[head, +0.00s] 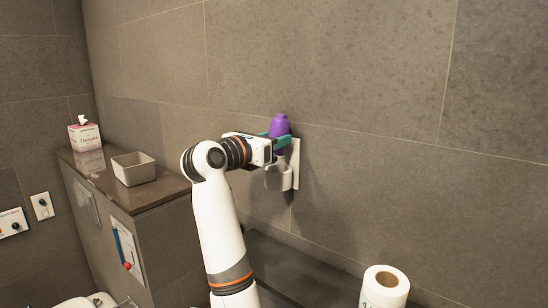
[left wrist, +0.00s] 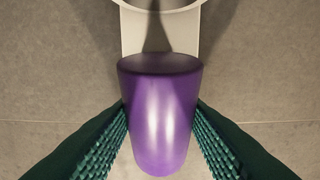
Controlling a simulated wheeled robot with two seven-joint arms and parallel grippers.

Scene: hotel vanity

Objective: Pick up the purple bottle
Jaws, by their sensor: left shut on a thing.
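The purple bottle (head: 279,125) is at the wall in the middle of the head view, above a white wall holder (head: 281,177). My left gripper (head: 279,138) is shut on the bottle, with its green fingers at the bottle's sides. In the left wrist view the purple bottle (left wrist: 160,115) fills the middle, between the two ridged green fingers of my left gripper (left wrist: 161,135). The white holder with its ring (left wrist: 160,20) shows beyond the bottle's end, and the bottle looks clear of the ring. My right gripper is not in view.
A grey open box (head: 134,169) and a tissue box (head: 85,136) stand on the brown ledge (head: 165,190) at the left. A white paper roll (head: 384,288) is at the lower right. The tiled wall (head: 370,90) stands close behind the holder.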

